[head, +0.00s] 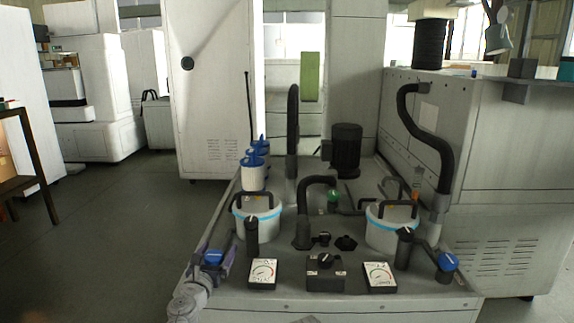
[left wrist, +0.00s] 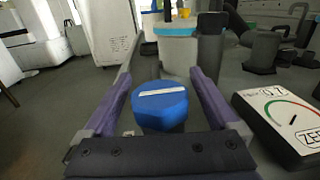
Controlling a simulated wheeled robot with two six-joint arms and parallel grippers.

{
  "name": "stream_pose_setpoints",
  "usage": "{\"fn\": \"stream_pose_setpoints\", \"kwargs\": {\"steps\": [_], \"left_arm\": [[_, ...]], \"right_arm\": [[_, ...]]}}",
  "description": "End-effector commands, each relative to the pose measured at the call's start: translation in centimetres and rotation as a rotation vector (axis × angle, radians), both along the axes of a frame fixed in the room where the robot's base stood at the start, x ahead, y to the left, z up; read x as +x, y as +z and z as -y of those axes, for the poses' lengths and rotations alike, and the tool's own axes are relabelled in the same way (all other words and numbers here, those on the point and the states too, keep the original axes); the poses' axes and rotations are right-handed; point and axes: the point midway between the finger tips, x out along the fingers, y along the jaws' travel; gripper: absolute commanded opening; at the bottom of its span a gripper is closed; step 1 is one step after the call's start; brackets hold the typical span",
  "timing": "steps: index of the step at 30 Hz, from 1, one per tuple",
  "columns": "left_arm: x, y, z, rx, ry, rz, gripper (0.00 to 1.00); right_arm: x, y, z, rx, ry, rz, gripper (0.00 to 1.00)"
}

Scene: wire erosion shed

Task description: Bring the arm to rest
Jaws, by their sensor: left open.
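My left gripper (head: 217,262) is at the front left corner of the machine's deck, beside a blue-topped knob (head: 213,257). In the left wrist view, the two purple fingers of the left gripper (left wrist: 166,78) are spread, with the blue knob (left wrist: 160,106) between them. There are visible gaps between the fingers and the knob, which has a white bar across its top. My left arm comes up from the bottom left of the head view. My right gripper is not in view.
A dial gauge (head: 262,273) stands just right of the gripper, with a black valve (head: 252,238) behind it. A white canister with a blue band (head: 259,220) stands farther back. Another blue knob (head: 448,261) is at the right. Open floor (head: 90,240) lies left of the machine.

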Motion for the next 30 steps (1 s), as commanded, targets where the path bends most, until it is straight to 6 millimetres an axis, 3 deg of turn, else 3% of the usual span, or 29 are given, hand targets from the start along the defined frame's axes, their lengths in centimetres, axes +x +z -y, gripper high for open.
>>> {"fn": "stream_pose_setpoints", "kwargs": {"steps": [30], "left_arm": [[-0.6, 0.0, 1.6, 0.000, -0.643, 0.000, 0.94]], "right_arm": [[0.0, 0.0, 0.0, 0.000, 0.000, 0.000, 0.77]]}}
